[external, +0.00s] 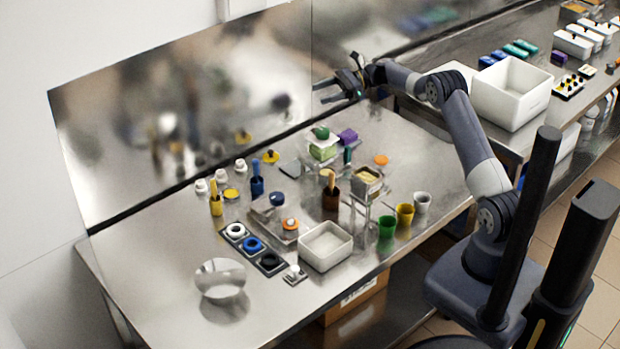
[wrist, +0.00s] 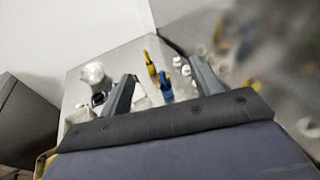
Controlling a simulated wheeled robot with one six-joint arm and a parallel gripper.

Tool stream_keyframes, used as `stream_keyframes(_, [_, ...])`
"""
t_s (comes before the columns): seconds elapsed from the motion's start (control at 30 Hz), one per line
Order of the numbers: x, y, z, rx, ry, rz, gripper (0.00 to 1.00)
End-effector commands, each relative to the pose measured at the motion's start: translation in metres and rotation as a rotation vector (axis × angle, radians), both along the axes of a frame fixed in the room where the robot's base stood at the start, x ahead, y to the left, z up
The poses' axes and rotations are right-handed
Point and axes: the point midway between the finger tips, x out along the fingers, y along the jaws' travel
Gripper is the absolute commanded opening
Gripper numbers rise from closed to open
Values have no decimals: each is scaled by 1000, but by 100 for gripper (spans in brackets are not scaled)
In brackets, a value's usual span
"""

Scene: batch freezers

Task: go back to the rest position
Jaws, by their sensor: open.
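My gripper (external: 338,90) is raised above the far right part of the steel table (external: 165,280), near the steel back wall. Its jaws are apart and nothing is between them in the external view. The arm reaches out from the right and bends down to my base beside the table. In the wrist view both fingers of my gripper (wrist: 160,90) show apart, with the table's items in the distance between and around them.
Below stand a white bin (external: 326,247), a steel bowl (external: 221,279), a green cup (external: 386,227), a yellow cup (external: 404,214) and a brown holder (external: 330,198). A large white bin (external: 511,92) stands on the right counter.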

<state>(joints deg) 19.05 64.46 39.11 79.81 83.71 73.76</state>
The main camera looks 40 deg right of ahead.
Motion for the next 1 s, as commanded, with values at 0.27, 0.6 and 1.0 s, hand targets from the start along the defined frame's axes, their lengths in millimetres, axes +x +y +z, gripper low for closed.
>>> stream_keyframes(0.27, [0,-2,-2,-29,7,104,61])
stream_keyframes(0.6, [-6,-7,-9,-78,32,227,61])
stream_keyframes(1.0, [-15,-13,-19,-137,68,328,61])
